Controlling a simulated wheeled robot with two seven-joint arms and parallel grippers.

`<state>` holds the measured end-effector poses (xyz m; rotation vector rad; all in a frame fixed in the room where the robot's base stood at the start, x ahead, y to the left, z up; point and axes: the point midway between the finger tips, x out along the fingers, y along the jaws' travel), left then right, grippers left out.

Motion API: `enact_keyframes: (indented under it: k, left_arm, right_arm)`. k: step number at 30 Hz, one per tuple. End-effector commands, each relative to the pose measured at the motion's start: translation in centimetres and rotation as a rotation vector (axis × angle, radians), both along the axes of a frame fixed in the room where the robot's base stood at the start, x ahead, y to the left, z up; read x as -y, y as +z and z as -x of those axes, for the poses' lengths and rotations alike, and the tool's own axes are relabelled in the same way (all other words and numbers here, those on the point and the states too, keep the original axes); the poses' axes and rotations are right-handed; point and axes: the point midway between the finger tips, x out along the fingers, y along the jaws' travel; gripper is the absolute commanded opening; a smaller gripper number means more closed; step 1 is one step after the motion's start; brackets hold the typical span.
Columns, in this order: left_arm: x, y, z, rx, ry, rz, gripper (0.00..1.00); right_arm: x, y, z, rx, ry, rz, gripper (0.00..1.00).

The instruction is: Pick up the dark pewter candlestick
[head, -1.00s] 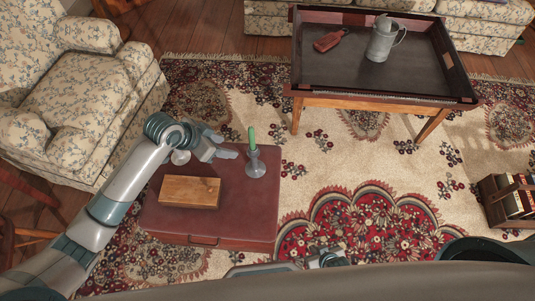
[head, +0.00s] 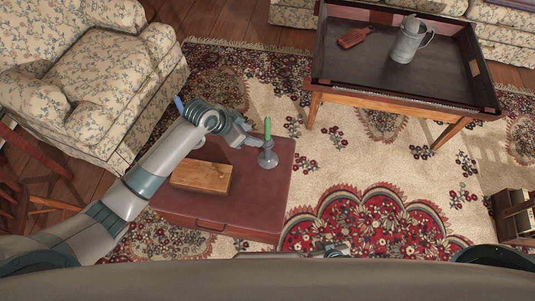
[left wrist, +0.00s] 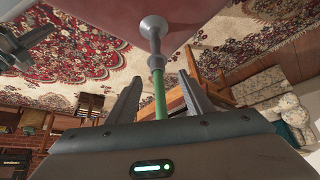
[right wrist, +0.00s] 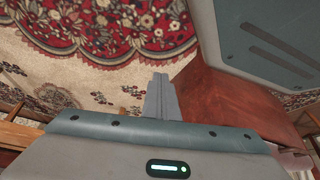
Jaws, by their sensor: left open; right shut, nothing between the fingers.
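A grey pewter candlestick (head: 268,159) with a green candle (head: 267,130) stands upright near the right back corner of the dark red case. My left gripper (head: 252,141) is beside it, just left of the candle. In the left wrist view the candlestick (left wrist: 154,36) appears upside down, and its candle runs between the spread fingers of my left gripper (left wrist: 160,95); neither finger clearly touches it. My right gripper (right wrist: 160,97) is shut and empty, low in front of the case's right side in the head view.
A wooden box (head: 202,177) lies on the red case (head: 225,215). A blue stick (head: 179,105) shows behind my left arm, its lower part hidden. A tray table (head: 400,97) holding a pewter jug (head: 408,42) and a red item (head: 354,38) stands back right.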

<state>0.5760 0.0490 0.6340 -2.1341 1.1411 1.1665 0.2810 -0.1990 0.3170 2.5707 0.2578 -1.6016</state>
Motion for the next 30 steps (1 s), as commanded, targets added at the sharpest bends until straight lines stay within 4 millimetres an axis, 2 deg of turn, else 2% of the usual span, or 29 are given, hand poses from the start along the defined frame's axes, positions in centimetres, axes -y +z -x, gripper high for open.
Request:
enact_keyframes:
  k: [6,10,19,26,30]
  left_arm:
    - [1.8,-3.3,-1.1,-0.003,0.001,-0.001,0.47]
    - [2.5,-4.6,-1.6,-0.002,0.000,-0.001,0.47]
    - [2.8,-5.2,-1.8,0.000,-0.001,0.000,0.47]
    - [2.9,-5.3,-1.9,0.000,-0.001,0.000,0.47]
    - [3.4,-6.1,-2.0,-0.002,-0.001,-0.001,0.47]
  right_arm:
    - [0.0,0.0,-0.2,-0.002,0.000,0.000,0.00]
    - [0.0,-0.1,0.3,-0.013,0.000,0.002,0.00]
    - [0.0,-0.4,1.7,-0.030,-0.001,0.001,0.00]
    - [-0.1,-0.4,1.5,-0.028,-0.002,0.000,0.00]
    - [-0.2,-0.2,0.9,-0.019,-0.002,-0.002,0.00]
